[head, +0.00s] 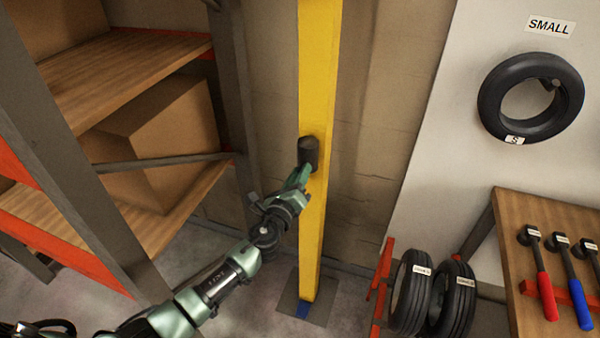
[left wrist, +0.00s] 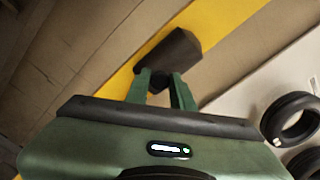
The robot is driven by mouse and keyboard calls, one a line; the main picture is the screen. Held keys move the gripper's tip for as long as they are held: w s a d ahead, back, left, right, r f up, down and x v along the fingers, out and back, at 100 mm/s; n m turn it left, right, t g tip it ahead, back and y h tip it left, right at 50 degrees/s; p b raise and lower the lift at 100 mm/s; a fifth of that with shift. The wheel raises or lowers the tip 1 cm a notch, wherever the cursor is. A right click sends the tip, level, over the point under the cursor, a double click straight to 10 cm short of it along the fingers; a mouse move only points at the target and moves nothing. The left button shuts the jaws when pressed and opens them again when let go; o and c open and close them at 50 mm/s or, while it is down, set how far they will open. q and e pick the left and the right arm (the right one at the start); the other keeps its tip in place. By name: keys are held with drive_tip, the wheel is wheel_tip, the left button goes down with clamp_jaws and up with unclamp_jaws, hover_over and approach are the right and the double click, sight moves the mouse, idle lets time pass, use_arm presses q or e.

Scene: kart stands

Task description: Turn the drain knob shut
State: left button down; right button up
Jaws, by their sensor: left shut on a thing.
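The knob (head: 308,150) is dark grey or black and sits on the front of a yellow upright post (head: 318,80). My left gripper (head: 302,176) reaches up to the knob from below left. In the left wrist view the dark knob (left wrist: 172,52) stands out from the yellow post (left wrist: 215,30), and my left gripper's green fingers (left wrist: 160,88) are shut on a dark part at its near end. Whether the knob is turned open or shut cannot be told. My right gripper is not in view.
A shelf rack (head: 150,160) with a large cardboard box (head: 165,130) stands at the left. At the right are a wall board with a small tyre (head: 530,98), more tyres (head: 412,292) on a red rack, and a wooden board (head: 530,215) with several hammers.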

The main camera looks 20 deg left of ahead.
use_arm(q)
drive_tip(key=shift+m+p, duration=1.1)
drive_tip(key=shift+m, duration=2.7)
drive_tip(key=shift+f, duration=0.1)
drive_tip(key=c, duration=1.2)
unclamp_jaws()
drive_tip(key=shift+s, duration=0.1)
drive_tip(key=s, duration=0.7)
drive_tip(key=shift+s+a+b, duration=0.15)
drive_tip(key=shift+s+b, duration=0.2)
